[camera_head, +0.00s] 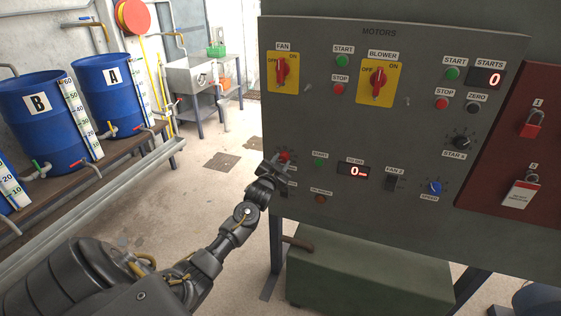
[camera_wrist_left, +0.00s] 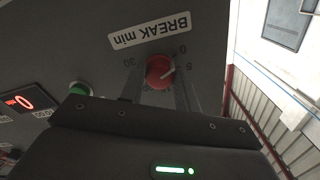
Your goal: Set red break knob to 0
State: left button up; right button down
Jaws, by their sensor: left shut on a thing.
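The red break knob (camera_wrist_left: 159,72) sits on the grey panel under the upside-down "BREAK min" label (camera_wrist_left: 150,30) in the left wrist view. Its white mark appears to point toward the 5, just beside the 0 (camera_wrist_left: 181,50); the 30 is on the other side. The two fingers of my left gripper (camera_wrist_left: 160,92) stand on either side of the knob and are shut on it. In the head view the knob (camera_head: 285,156) shows at the panel's lower left, partly hidden by my left gripper (camera_head: 277,165). My right gripper is not in view.
A green button (camera_wrist_left: 80,89) and a red digital display (camera_head: 353,171) reading 0 are beside the knob. A black switch (camera_head: 394,182) and blue knob (camera_head: 434,187) are further right. A green box (camera_head: 370,275) stands below the panel. Open floor lies to the left.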

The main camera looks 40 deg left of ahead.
pick_arm(q)
jog(key=shift+f+n, duration=0.1)
jog(key=shift+n, duration=0.6)
jog(key=o, duration=1)
jog(key=shift+b+v, duration=0.75)
jog(key=shift+v, duration=4.7)
